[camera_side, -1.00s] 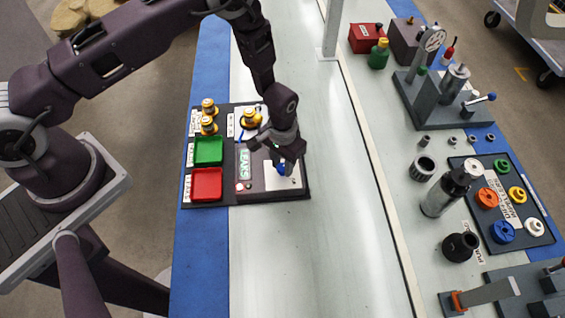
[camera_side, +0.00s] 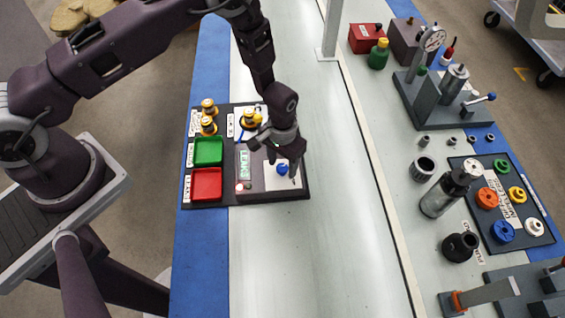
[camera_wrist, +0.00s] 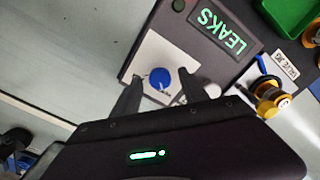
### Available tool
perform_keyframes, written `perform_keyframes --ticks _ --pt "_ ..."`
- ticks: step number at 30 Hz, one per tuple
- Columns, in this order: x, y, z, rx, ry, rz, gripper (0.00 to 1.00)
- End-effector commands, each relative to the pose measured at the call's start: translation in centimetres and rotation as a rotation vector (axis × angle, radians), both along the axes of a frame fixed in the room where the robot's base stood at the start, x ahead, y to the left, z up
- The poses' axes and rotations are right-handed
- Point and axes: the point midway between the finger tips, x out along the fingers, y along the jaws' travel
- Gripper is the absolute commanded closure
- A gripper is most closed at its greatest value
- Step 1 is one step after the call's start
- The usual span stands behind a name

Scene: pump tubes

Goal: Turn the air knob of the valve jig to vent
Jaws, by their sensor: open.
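The valve jig is a dark box (camera_side: 250,191) with a green-lit LEAKS display (camera_side: 244,165); the box also shows in the wrist view (camera_wrist: 205,62). A blue round knob (camera_side: 282,169) stands on a pale plate on it. In the wrist view the knob (camera_wrist: 160,77) has a small pointer toward the lower right; marks around it are too small to read. My gripper (camera_side: 288,168) is over the plate. In the wrist view its fingers (camera_wrist: 160,82) are apart on either side of the knob, with no clear contact. A brass valve with a blue lever (camera_side: 250,118) sits behind the knob's plate.
Green (camera_side: 209,150) and red (camera_side: 207,184) trays lie left of the jig, with brass valves (camera_side: 208,116) behind them. The pale bench strip right of the jig is clear. Fixtures and a board of coloured knobs (camera_side: 503,200) stand farther right.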

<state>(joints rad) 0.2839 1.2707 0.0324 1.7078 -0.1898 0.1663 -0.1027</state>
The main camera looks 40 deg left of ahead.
Motion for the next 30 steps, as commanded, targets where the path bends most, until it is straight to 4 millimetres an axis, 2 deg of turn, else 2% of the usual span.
perform_keyframes --ticks 9,13,20,22,23,26,27,28,30 --pt "0.1 0.0 5.9 -0.001 -0.004 -0.001 0.48" --pt "0.0 0.0 6.8 0.000 -0.002 0.000 0.48" --pt "0.0 0.0 6.9 0.000 -0.001 0.000 0.48" --pt "0.3 0.0 7.8 -0.005 -0.009 0.001 0.48" --pt "0.6 0.1 8.9 -0.009 -0.019 0.001 0.48" --pt "1.4 0.7 15.4 -0.033 -0.069 0.004 0.48" --pt "1.3 1.2 18.8 -0.044 -0.094 0.003 0.48" --pt "1.0 1.6 21.4 -0.051 -0.114 0.003 0.48" --pt "-0.4 2.8 27.1 -0.063 -0.161 -0.001 0.48"
